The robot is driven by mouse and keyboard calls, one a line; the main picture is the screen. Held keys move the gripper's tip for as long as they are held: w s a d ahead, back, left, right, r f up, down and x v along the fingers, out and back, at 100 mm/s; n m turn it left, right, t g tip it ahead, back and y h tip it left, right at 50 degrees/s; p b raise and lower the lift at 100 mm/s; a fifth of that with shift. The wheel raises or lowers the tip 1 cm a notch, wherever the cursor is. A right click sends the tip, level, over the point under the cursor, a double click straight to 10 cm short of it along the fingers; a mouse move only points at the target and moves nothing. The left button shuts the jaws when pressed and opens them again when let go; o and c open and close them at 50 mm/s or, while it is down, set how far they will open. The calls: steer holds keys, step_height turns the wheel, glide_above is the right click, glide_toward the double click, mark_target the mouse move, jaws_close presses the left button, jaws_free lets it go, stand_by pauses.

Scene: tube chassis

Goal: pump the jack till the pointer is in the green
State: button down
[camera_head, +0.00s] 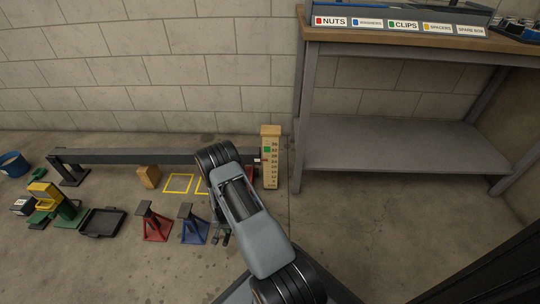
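A wooden scale board (271,172) with printed numbers stands upright at the right end of a dark beam (130,156). A green mark (267,149) is on the board's upper part. A small red pointer (262,160) shows at the board's left edge, below the green mark. A red part (250,173) shows between my arm and the board; I cannot tell if it is the jack. My arm covers the floor in front of the beam's right end. Small dark parts (222,236) show beside my arm; they may be my gripper, but its fingers are not clear.
A red stand (156,225), a blue stand (193,227), a black tray (102,222) and a green-and-yellow device (60,205) stand on the floor at left. A wooden block (149,176) and a yellow floor square (179,184) lie nearby. A workbench (400,145) stands right.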

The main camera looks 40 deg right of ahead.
step_height(320, 180, down, 4)
steer(key=shift+f+b, duration=0.15)
steer(key=shift+b, duration=0.95)
steer(key=shift+f, duration=0.7)
step_height(320, 180, up, 16)
steer(key=p, duration=1.1)
steer(key=shift+f, duration=0.2)
step_height(320, 180, down, 12)
steer(key=b, duration=0.9)
steer(key=shift+r+b, duration=0.2)
steer(key=shift+b, duration=0.1)
steer(key=shift+f+b, duration=0.6)
steer(key=shift+f, duration=1.4)
step_height(320, 180, up, 16)
steer(key=p, duration=1.1)
steer(key=shift+f, duration=0.15)
